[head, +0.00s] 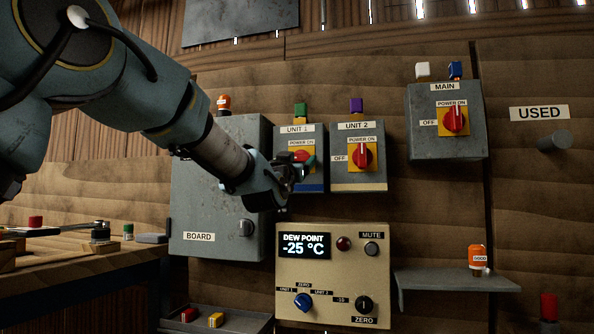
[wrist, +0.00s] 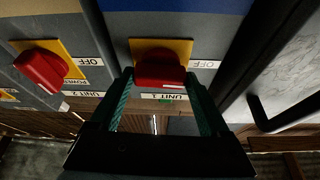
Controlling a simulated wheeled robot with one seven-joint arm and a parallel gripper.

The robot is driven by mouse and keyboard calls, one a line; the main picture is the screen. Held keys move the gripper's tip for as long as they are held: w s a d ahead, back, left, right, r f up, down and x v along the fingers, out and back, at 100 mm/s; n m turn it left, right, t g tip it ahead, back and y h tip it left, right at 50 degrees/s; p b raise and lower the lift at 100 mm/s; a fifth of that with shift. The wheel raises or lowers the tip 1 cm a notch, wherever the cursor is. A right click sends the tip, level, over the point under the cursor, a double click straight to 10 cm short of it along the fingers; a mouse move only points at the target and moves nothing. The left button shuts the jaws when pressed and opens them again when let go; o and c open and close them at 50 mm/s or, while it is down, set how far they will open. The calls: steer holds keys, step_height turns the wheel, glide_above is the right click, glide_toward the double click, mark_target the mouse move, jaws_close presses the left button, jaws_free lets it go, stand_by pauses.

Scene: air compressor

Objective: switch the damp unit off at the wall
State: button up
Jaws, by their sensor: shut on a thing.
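The Unit 1 wall box (head: 288,130) is grey, with a red rotary switch (head: 301,156) on a yellow plate, labelled POWER ON. My gripper (head: 303,171) is at this switch and partly hides it. In the wrist view my gripper (wrist: 158,80) has its two fingers on either side of the red Unit 1 switch (wrist: 160,68), shut on it. The cream panel's display (head: 304,246) reads DEW POINT -25 °C.
The BOARD cabinet (head: 215,215), with a handle, is close on the left of Unit 1. The MAIN box (head: 445,140) hangs at upper right. A blue selector knob (head: 303,302) is on the lower panel. A shelf (head: 440,281) holds an orange item (head: 477,257).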

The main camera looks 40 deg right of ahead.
steer(key=shift+f+n+t+b, duration=0.1)
steer(key=shift+n+t+b, duration=0.2)
steer(key=shift+n, duration=0.5)
steer(key=o, duration=1.2)
steer(key=b+v, duration=0.1)
steer(key=v, duration=0.9)
steer(key=shift+s+a, duration=0.3)
steer(key=shift+f, duration=0.1)
